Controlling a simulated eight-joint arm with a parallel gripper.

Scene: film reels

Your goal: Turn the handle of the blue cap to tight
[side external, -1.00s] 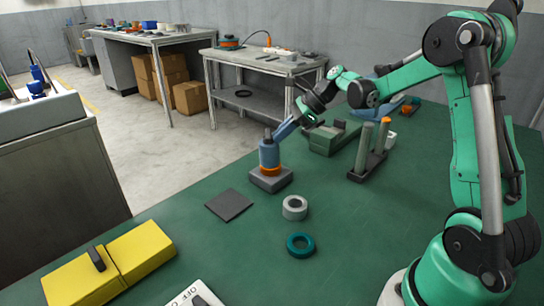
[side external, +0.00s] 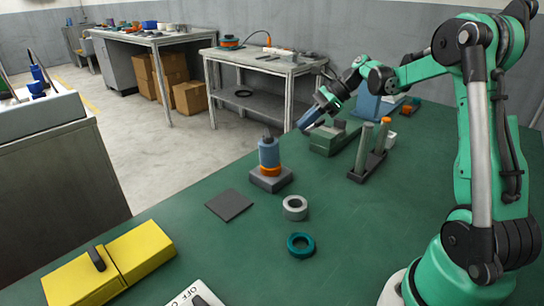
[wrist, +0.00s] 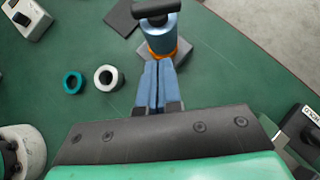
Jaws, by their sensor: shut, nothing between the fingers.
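The blue cap (side external: 268,155) stands upright on an orange ring (side external: 269,171) over a grey block (side external: 271,181). The blue cap (wrist: 160,38) also shows there, beyond my fingertips. My gripper (side external: 303,126) has blue fingers and is raised, up and to the right of the cap, apart from it. In the wrist view my gripper (wrist: 160,66) has its fingers together, with nothing between them.
A dark flat pad (side external: 229,205), a grey ring (side external: 294,216) and a teal ring (side external: 301,253) lie near the cap. A grey-green box (side external: 328,141) and a stand with posts (side external: 367,167) are to the right. A yellow case (side external: 140,249) lies front left.

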